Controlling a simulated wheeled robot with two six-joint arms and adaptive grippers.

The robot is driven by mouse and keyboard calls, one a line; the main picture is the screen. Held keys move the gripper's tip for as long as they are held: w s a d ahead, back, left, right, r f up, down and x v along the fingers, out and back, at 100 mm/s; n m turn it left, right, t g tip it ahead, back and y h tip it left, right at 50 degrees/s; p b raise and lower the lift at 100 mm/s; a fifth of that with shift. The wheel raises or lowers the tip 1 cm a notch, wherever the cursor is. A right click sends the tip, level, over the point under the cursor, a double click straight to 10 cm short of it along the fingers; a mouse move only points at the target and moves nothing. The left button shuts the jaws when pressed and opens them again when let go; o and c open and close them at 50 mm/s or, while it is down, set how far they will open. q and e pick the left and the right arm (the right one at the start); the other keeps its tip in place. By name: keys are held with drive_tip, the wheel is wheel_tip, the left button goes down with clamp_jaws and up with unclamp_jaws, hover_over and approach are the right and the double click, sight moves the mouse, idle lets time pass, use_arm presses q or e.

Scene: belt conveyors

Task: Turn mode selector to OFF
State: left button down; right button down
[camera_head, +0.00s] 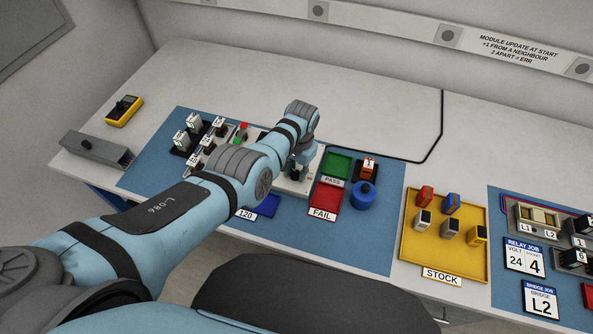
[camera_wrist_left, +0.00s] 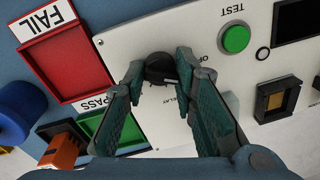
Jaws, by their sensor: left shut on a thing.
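The mode selector is a round black knob (camera_wrist_left: 159,66) on a white panel (camera_wrist_left: 205,28) in the left wrist view. Lettering beside it is partly covered; "OF" and "ELAY" can be made out. My left gripper (camera_wrist_left: 160,76) has its green-padded fingers on either side of the knob and is shut on it. In the head view my left gripper (camera_head: 296,165) is over the white panel (camera_head: 290,186), and the arm hides the knob. My right gripper is not in view.
The wrist view shows a green TEST button (camera_wrist_left: 235,38), a red FAIL tray (camera_wrist_left: 65,62) and a green PASS tray (camera_wrist_left: 112,132). A blue cylinder (camera_head: 363,196) and an orange module (camera_head: 368,166) stand beside the trays. The yellow STOCK tray (camera_head: 480,265) is farther right.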

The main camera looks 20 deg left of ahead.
use_arm(q)
drive_tip(key=shift+n+b, duration=0.4)
drive_tip(key=shift+n, duration=1.3)
drive_tip(key=c, duration=1.3)
unclamp_jaws()
wheel_tip(320, 180, up, 12)
drive_tip(key=shift+d, duration=0.4)
